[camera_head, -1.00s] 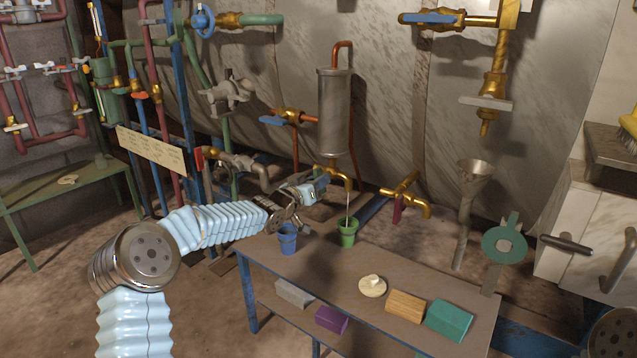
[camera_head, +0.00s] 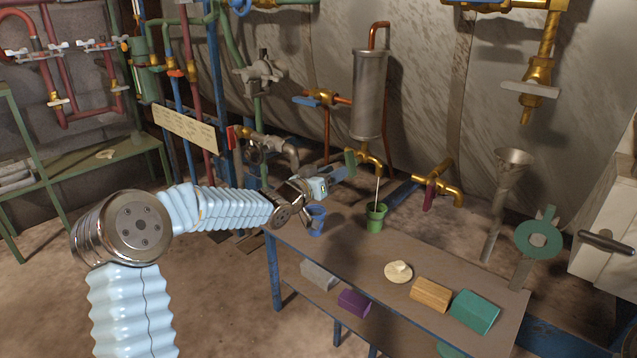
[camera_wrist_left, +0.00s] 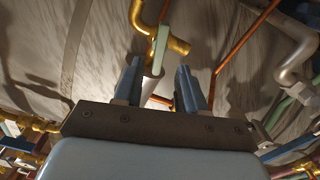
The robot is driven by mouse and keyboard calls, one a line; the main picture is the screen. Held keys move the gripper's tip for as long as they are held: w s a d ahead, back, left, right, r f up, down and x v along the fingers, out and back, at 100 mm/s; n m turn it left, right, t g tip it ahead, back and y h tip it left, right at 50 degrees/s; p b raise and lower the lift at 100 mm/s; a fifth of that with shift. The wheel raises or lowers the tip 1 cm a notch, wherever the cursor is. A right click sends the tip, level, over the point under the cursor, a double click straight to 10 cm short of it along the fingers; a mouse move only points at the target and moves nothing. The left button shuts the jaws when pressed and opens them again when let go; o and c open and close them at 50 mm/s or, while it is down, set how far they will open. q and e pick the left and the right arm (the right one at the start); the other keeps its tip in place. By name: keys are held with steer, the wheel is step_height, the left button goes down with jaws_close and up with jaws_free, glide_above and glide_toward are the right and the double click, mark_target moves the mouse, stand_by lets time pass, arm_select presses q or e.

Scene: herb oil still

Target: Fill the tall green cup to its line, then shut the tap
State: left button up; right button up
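The tall green cup (camera_head: 376,219) stands upright on the bench below a brass spout (camera_head: 370,163). A thin pale stream runs from the spout into the cup. The cup's line and level are too small to make out. A green tap lever (camera_head: 350,161) stands beside the spout. My left gripper (camera_head: 342,177) is close to the lever, above and behind a blue cup (camera_head: 316,219). In the left wrist view my left gripper (camera_wrist_left: 160,82) is open, with the lever (camera_wrist_left: 161,48) beyond the gap between its fingers. My right gripper is not in view.
The bench (camera_head: 330,245) also holds a cream lidded disc (camera_head: 398,271), an orange block (camera_head: 430,294) and a teal block (camera_head: 474,311). A second brass tap (camera_head: 440,187) with a dark red lever is right of the cup. A steel cylinder (camera_head: 369,95) stands above the spout.

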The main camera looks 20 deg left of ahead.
arm_select(q)
steer(key=v, duration=0.6)
steer(key=shift+s, duration=0.25)
stand_by(7.2)
